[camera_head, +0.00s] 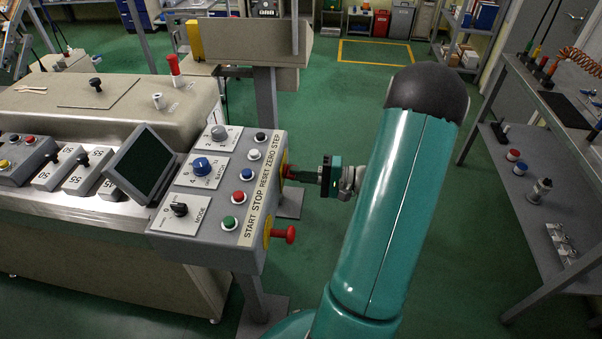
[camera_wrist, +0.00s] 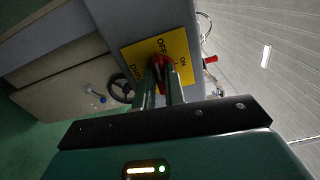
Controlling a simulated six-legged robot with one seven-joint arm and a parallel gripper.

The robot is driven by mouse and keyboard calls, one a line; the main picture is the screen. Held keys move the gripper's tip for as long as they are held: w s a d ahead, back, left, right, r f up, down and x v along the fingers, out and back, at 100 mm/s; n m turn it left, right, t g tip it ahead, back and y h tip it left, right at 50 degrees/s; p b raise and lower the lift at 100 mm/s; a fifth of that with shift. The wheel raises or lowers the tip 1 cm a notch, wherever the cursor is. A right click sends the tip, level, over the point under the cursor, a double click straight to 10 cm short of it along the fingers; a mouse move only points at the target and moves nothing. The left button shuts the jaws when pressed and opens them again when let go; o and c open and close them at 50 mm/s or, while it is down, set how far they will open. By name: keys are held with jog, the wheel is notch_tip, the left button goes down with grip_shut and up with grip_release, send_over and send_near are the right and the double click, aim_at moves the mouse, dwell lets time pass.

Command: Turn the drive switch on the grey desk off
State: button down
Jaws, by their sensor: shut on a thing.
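The drive switch is a red knob (camera_wrist: 158,60) on a yellow plate (camera_wrist: 184,46) lettered OFF, ON and DRIVE. It is on the right side face of the grey desk (camera_head: 252,248). In the head view the red knob (camera_head: 287,172) shows just left of my gripper (camera_head: 296,173). In the wrist view the two fingers of my gripper (camera_wrist: 162,68) reach the knob and are shut on it. The fingers partly cover the knob, and I cannot tell exactly which mark it points to.
A second red knob (camera_head: 286,235) sticks out lower on the same side face. The desk top carries a screen (camera_head: 143,163), rotary knobs and coloured buttons. A shelved bench (camera_head: 535,185) stands at the right. Green floor lies open beyond my arm.

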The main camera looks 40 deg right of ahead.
jog(key=shift+n, duration=0.7)
jog(key=c, duration=1.5)
grip_release()
jog(key=shift+o, duration=0.2)
jog(key=v, duration=1.3)
jog(key=shift+s+d, duration=0.25)
jog(key=shift+s, duration=0.05)
jog(key=shift+s, duration=0.1)
